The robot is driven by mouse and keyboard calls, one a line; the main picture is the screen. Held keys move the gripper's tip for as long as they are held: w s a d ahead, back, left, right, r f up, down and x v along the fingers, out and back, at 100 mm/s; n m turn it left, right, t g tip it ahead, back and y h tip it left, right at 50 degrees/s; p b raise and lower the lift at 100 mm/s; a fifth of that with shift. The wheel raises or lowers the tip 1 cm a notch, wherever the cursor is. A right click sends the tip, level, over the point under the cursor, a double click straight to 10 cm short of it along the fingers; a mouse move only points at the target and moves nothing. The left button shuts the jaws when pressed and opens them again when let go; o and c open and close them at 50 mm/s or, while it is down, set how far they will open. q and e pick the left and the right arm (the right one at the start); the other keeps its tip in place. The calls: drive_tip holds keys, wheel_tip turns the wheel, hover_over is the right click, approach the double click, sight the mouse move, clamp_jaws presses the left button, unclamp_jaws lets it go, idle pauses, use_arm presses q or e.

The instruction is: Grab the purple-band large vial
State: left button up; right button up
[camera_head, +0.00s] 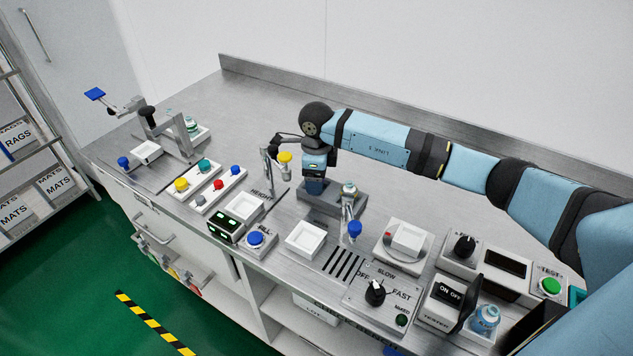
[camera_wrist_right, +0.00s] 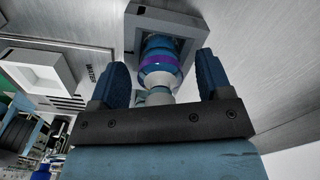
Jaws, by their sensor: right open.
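The purple-band large vial (camera_wrist_right: 160,60) shows in the right wrist view, with a bluish body, a purple band and a pale shoulder. It sits at a grey holder block (camera_wrist_right: 185,22). My right gripper (camera_wrist_right: 161,68) is open, with one blue finger on each side of the vial and visible gaps between. In the head view my right gripper (camera_head: 315,187) points down at the grey block (camera_head: 325,209). A pale-capped vial (camera_head: 349,188) shows at the block's right part; I cannot tell whether it is the purple-band one. My left gripper is not in view.
A yellow-topped stand (camera_head: 285,160) is close left of the gripper. A blue-knobbed lever (camera_head: 354,230) stands in front of the block. White trays (camera_head: 305,240), a dial panel (camera_head: 380,295) and a scale-like plate (camera_head: 403,245) line the front. The bench behind is clear.

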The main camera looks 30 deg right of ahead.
drive_tip(key=c, duration=1)
drive_tip(key=shift+c, duration=0.2)
drive_tip(key=shift+r, duration=0.15)
